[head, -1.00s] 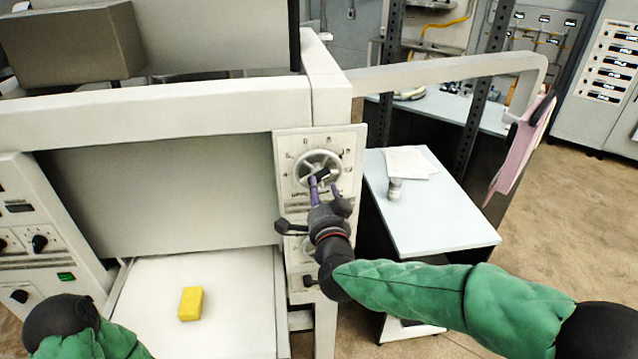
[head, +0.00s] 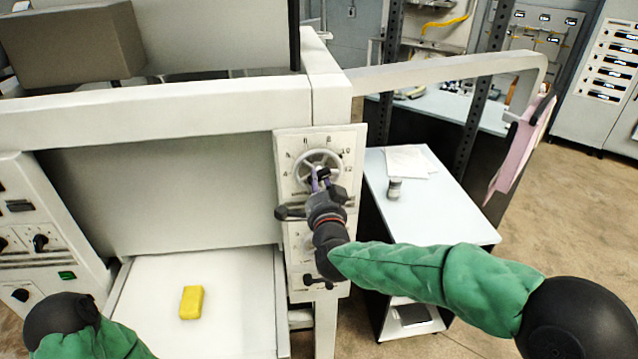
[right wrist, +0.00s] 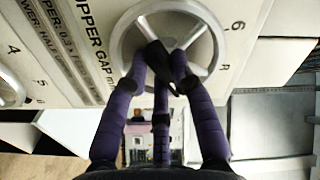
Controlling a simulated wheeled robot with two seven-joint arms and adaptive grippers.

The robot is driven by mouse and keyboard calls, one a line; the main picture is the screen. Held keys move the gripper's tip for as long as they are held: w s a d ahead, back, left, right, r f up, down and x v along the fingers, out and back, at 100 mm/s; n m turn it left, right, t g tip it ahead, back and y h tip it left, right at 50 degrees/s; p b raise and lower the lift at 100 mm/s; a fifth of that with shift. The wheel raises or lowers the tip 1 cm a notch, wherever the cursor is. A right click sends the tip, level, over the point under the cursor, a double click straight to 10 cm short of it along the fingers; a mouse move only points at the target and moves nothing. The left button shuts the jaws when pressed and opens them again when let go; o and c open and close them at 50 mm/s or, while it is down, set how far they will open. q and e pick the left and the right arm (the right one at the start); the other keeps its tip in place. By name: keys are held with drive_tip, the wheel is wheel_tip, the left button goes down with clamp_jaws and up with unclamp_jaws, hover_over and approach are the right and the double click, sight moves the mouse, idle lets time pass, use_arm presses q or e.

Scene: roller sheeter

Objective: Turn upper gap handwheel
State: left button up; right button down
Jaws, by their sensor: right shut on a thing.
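The upper gap handwheel (head: 318,160) is a light grey spoked wheel on the white front panel of the sheeter, with numbers around it. It also shows in the right wrist view (right wrist: 213,22), beside the printed words "UPPER GAP". My right gripper (head: 321,180) is at the lower part of the wheel. In the right wrist view its purple fingers (right wrist: 163,75) are closed on the wheel's black knob (right wrist: 157,55), which they partly cover. My left arm shows at the bottom left, but its gripper is out of view.
A lower dial (right wrist: 8,90) sits on the same panel, partly hidden behind my right gripper in the head view. A yellow block (head: 191,302) lies on the white bed (head: 150,280). A side table (head: 440,225) with a small jar (head: 394,189) and papers stands to the right.

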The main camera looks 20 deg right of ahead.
drive_tip(key=shift+a+r+m+b, duration=0.1)
drive_tip(key=shift+a+m+b, duration=0.05)
drive_tip(key=shift+m+b, duration=2.3)
drive_tip(key=shift+a+r+m+b, duration=0.1)
drive_tip(key=shift+m+b, duration=1.55)
drive_tip(key=shift+b, duration=1.45)
drive_tip(key=c, duration=1)
unclamp_jaws()
drive_tip(key=shift+c, duration=0.2)
drive_tip(key=s+a, duration=0.1)
drive_tip(key=s, duration=1.1)
drive_tip(key=shift+a, duration=0.2)
